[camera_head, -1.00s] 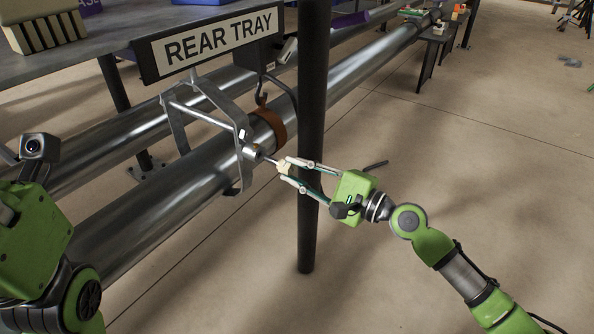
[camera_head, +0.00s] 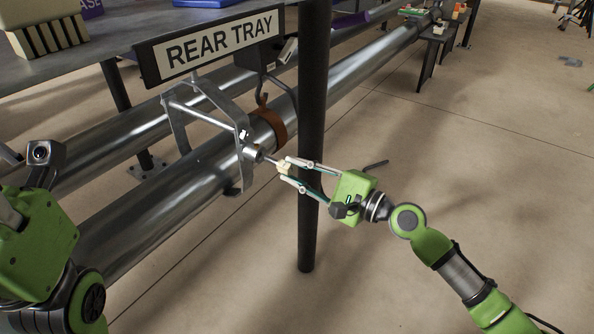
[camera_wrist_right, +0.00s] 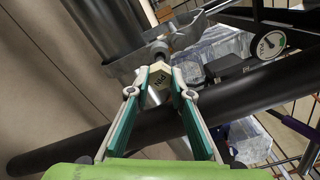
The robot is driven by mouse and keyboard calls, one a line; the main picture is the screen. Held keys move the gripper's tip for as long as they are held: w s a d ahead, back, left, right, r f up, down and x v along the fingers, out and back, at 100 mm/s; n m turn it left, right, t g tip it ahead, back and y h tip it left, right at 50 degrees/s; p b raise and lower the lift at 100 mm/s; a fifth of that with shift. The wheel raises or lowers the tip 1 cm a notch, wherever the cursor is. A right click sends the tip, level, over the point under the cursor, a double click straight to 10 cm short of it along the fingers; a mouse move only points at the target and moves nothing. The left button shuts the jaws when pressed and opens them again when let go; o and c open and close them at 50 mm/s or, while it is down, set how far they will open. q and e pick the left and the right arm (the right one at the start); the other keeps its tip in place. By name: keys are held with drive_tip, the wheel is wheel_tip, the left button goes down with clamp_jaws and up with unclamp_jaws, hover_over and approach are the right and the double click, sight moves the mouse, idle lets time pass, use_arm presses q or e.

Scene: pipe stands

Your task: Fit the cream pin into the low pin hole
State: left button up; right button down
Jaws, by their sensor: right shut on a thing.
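The cream pin has a pale block head (camera_head: 284,168), and a thin metal shaft points left from it toward the collar. My right gripper (camera_head: 288,171) is shut on the head; its two fingertips clasp it from either side. The right wrist view shows the head (camera_wrist_right: 158,86) between the fingers, with dark lettering. The low pin hole appears to be the metal collar (camera_head: 254,153) on the bracket under the REAR TRAY sign. The shaft's tip meets the collar's mouth; how deep it sits cannot be told. My left gripper's green body (camera_head: 35,240) is at left, its fingers out of sight.
A dark upright post (camera_head: 312,130) stands close behind my right gripper. Large shiny pipes (camera_head: 165,205) run diagonally behind the bracket (camera_head: 235,115). The floor (camera_head: 470,150) at right is mostly open.

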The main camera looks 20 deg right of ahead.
sight(278, 161)
drive_tip(key=shift+p+x, duration=0.8)
drive_tip(key=shift+x, duration=1.75)
drive_tip(key=c, duration=1.7)
unclamp_jaws()
drive_tip(key=shift+b+v, duration=0.4)
drive_tip(key=shift+v, duration=1.6)
drive_tip(key=shift+s+d, duration=0.35)
drive_tip(key=shift+s, duration=0.05)
